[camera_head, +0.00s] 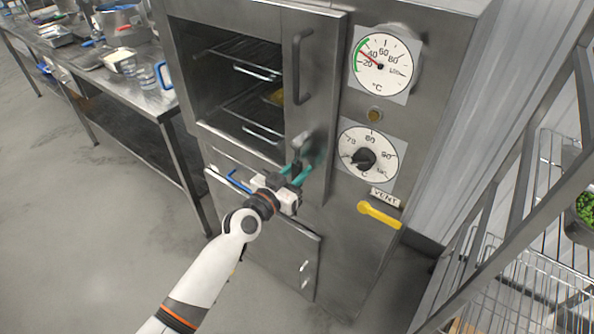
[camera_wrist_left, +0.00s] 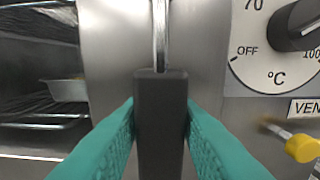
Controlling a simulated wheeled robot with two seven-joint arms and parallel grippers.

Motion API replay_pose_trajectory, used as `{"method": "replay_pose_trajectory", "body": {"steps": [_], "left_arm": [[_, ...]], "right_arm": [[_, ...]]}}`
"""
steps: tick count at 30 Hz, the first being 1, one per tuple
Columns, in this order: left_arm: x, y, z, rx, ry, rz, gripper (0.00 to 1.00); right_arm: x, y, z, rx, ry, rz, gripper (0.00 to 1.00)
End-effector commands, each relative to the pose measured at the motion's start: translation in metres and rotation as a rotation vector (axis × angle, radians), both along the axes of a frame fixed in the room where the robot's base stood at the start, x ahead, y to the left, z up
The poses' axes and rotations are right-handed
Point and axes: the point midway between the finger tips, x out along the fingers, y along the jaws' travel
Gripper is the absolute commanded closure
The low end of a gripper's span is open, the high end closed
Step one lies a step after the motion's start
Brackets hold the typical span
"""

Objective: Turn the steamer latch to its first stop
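The steamer (camera_head: 228,150) is a tall steel cabinet in the middle of the head view. Its latch (camera_head: 297,152) is a grey lever on the front, below the long vertical door handle (camera_head: 300,65). In the left wrist view, the latch's dark grip (camera_wrist_left: 160,100) points straight down the middle of the picture. My left gripper (camera_head: 295,173) has teal fingers, one on each side of this grip. In the left wrist view the fingers (camera_wrist_left: 160,118) appear to touch both its sides. The latch's lower end runs out of that view. My right gripper is out of view.
A thermometer dial (camera_head: 397,70), a knob dial (camera_head: 381,145) and a yellow vent lever (camera_head: 380,215) are on the steamer's right side. Racks (camera_head: 250,105) show inside on the left. A wire shelf (camera_head: 510,275) stands right, a cluttered steel table (camera_head: 120,95) left.

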Motion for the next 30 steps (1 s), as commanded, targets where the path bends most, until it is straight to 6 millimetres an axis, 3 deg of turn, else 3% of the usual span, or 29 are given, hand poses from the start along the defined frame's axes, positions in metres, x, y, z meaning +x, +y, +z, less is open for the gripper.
{"method": "replay_pose_trajectory", "body": {"steps": [1, 5, 17, 30], "left_arm": [[0.000, 0.000, 0.000, 0.000, 0.000, 0.000, 0.81], [0.000, 0.000, 0.000, 0.000, 0.000, 0.000, 1.00], [0.002, 0.004, -0.002, 0.038, -0.026, 0.000, 1.00], [0.018, 0.025, 0.002, 0.293, -0.214, 0.000, 1.00]], "right_arm": [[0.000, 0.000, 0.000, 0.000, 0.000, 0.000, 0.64], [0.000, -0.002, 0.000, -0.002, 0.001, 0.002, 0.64], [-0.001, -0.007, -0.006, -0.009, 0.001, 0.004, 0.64], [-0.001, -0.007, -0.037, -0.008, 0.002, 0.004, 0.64]]}}
